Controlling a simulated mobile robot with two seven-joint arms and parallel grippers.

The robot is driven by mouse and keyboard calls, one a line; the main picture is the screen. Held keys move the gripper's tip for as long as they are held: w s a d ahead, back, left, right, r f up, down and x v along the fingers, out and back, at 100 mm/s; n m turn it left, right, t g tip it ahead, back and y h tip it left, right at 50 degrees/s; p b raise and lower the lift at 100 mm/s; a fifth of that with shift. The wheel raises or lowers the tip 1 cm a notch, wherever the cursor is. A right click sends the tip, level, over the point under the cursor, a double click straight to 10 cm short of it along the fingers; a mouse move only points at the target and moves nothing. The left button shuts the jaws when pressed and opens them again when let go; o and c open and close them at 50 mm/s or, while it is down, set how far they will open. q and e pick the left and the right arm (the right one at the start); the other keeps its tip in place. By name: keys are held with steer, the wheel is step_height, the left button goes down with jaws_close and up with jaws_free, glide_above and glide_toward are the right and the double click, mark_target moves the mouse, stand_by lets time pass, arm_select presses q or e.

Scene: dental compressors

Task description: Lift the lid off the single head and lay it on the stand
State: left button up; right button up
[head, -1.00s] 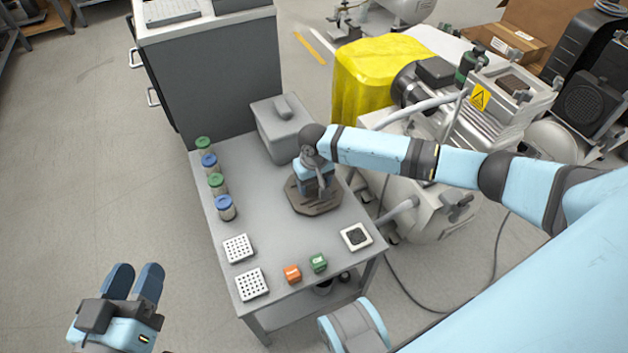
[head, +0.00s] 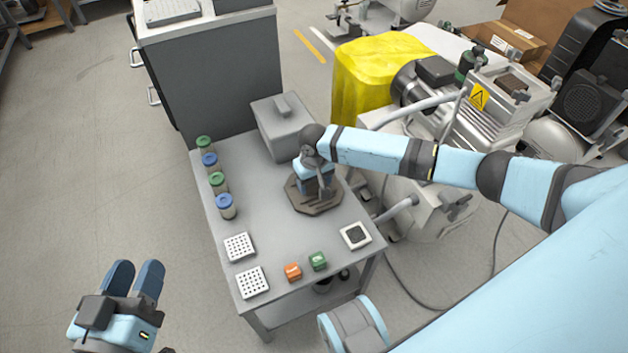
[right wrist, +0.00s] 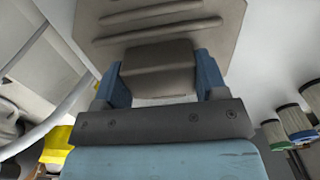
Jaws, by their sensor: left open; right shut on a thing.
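The lid is a brown-grey, eight-sided ribbed plate (head: 318,208) with a block-shaped grip. It lies flat at the stand, a grey table (head: 275,220); whether it touches the top I cannot tell. My right gripper (head: 316,189) points down over its middle. In the right wrist view its blue fingers are shut on both sides of the lid's grip (right wrist: 157,70). The compressor with a silver head (head: 485,110) and yellow warning sign stands right of the table, behind my right arm. My left gripper (head: 136,270) is open and empty, left of the table.
Several blue- and green-capped jars (head: 209,160) line the table's left edge. A grey box (head: 275,130) stands at the back.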

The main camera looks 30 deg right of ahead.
steer(key=shift+p, duration=0.5)
stand_by(0.4)
steer(key=o, duration=1.5)
steer(key=shift+f, duration=0.1)
step_height(320, 180, up, 7)
steer(key=p, duration=0.9)
